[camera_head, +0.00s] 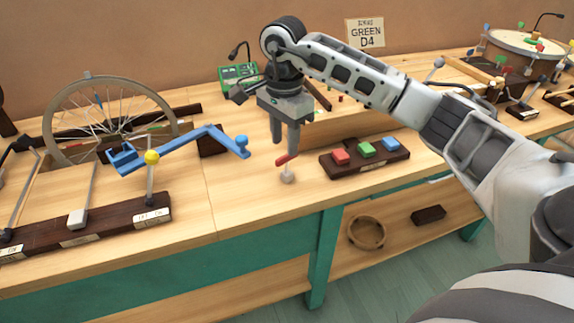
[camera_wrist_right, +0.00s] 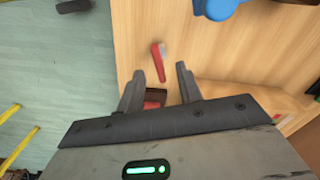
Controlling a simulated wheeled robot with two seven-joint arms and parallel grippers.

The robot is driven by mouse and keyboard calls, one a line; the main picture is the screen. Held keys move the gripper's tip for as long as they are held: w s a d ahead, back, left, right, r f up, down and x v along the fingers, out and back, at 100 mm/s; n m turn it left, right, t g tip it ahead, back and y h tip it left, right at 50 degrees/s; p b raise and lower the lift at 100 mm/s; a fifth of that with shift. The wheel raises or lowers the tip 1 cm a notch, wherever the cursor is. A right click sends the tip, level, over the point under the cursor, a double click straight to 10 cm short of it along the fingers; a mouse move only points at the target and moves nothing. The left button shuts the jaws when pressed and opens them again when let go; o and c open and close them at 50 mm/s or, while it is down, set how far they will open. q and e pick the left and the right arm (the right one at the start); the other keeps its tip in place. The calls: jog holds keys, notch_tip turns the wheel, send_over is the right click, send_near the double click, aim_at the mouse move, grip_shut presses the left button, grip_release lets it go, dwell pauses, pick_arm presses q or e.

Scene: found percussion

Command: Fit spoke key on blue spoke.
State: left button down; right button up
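The spoke key (camera_head: 286,160) has a red handle and a pale grey end, and is at the front part of the bench. It also shows in the right wrist view (camera_wrist_right: 158,65), just beyond the fingertips. My right gripper (camera_head: 285,148) points down right above it. Its fingers (camera_wrist_right: 158,80) are apart with nothing between them. I cannot tell whether the key touches a fingertip. The bicycle wheel (camera_head: 52,108) stands upright at the left of the bench. A blue spoke (camera_head: 98,101) shows in its upper part. My left gripper is not in view.
A blue crank-like bar (camera_head: 185,144) with a yellow ball (camera_head: 152,157) lies between the wheel and my right gripper. A dark block with red, green and blue buttons (camera_head: 366,150) is to the right. A green board (camera_head: 238,76) stands behind. The bench front edge is close.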

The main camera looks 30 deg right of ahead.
aim_at(287, 158)
jog(key=shift+s+d+f, duration=0.1)
jog(key=shift+d+f, duration=0.05)
jog(key=shift+f, duration=1.25)
jog(key=shift+d+f, duration=0.1)
jog(key=shift+f, duration=1.25)
grip_shut()
